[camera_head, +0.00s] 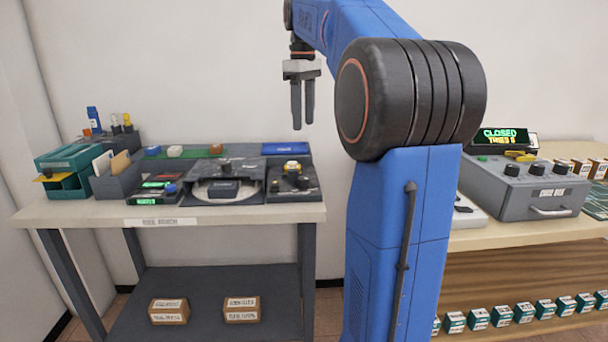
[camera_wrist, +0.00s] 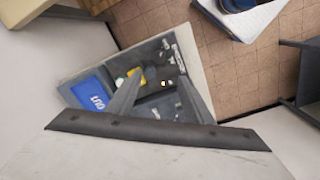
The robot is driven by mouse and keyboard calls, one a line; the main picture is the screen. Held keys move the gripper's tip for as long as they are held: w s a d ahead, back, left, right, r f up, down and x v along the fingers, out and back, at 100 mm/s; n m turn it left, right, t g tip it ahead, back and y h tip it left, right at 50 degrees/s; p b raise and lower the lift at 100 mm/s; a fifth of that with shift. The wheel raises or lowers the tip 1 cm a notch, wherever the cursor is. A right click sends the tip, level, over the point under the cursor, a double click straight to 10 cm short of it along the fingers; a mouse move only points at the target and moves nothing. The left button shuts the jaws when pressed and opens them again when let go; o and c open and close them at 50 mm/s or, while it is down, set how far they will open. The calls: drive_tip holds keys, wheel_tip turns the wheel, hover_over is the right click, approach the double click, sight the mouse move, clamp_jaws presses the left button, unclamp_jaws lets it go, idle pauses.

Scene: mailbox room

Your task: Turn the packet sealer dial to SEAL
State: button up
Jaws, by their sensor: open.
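On the left bench, a dark unit with black knobs and a yellow-topped part (camera_head: 292,183) stands at the right end. A larger dark machine with a black knob on top and a pale rounded plate (camera_head: 224,180) stands left of it. I cannot tell for sure which is the packet sealer, and no SEAL mark is readable. My gripper (camera_head: 303,127) hangs open and empty, fingers down, above the bench's right end. In the wrist view my gripper (camera_wrist: 160,76) is over the dark unit (camera_wrist: 150,75), with its yellow part between or just beyond the fingers.
A blue pad (camera_head: 285,148) lies behind the dark unit. Teal trays (camera_head: 65,180), a grey paper holder (camera_head: 115,175) and small devices with green displays (camera_head: 155,187) fill the bench's left. A grey knobbed box (camera_head: 525,187) stands on the right table. Space above the bench is open.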

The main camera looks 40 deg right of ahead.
sight(304, 178)
wheel_tip(304, 178, down, 17)
drive_tip(key=shift+d+f, duration=0.1)
drive_tip(key=shift+f, duration=0.05)
idle(0.5)
drive_tip(key=shift+c, duration=0.5)
drive_tip(key=c, duration=1)
